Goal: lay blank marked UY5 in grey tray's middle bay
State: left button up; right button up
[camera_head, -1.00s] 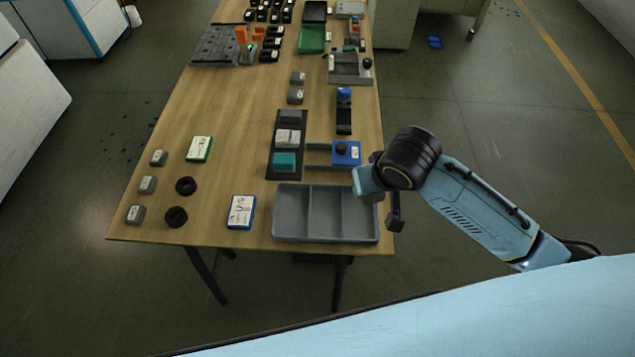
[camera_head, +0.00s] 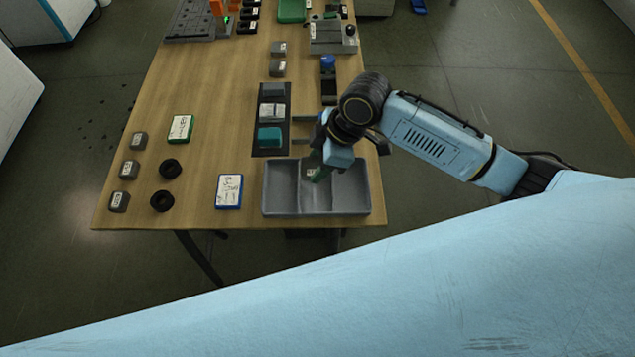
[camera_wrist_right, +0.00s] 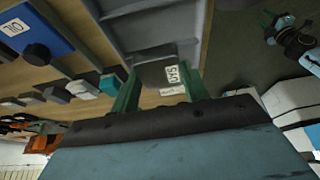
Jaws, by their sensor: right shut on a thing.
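The blank marked UY5 (camera_wrist_right: 151,75) is a small grey block with a white label. In the right wrist view it sits between the green fingers of my right gripper (camera_wrist_right: 160,88), which is shut on it. In the head view my right gripper (camera_head: 319,172) reaches over the grey tray (camera_head: 283,209), and the blank's label (camera_head: 311,172) shows at the middle bay. I cannot tell whether the blank touches the bay floor. The tray has three bays side by side; the left one looks empty.
A blue-framed label card (camera_head: 229,191) lies left of the tray. Two black rings (camera_head: 162,201) and several grey blocks (camera_head: 119,201) lie farther left. A dark rack (camera_head: 257,140) with a teal block (camera_head: 270,137) stands just behind the tray.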

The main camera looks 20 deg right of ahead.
aim_at(313, 188)
notch_tip(313, 188, down, 8)
jog(key=shift+r+b, duration=0.2)
jog(key=shift+b, duration=0.4)
jog(key=o, duration=1.3)
jog(key=shift+f, duration=0.15)
jog(key=p+v, duration=0.2)
jog(key=v, duration=1)
jog(key=shift+s, duration=0.1)
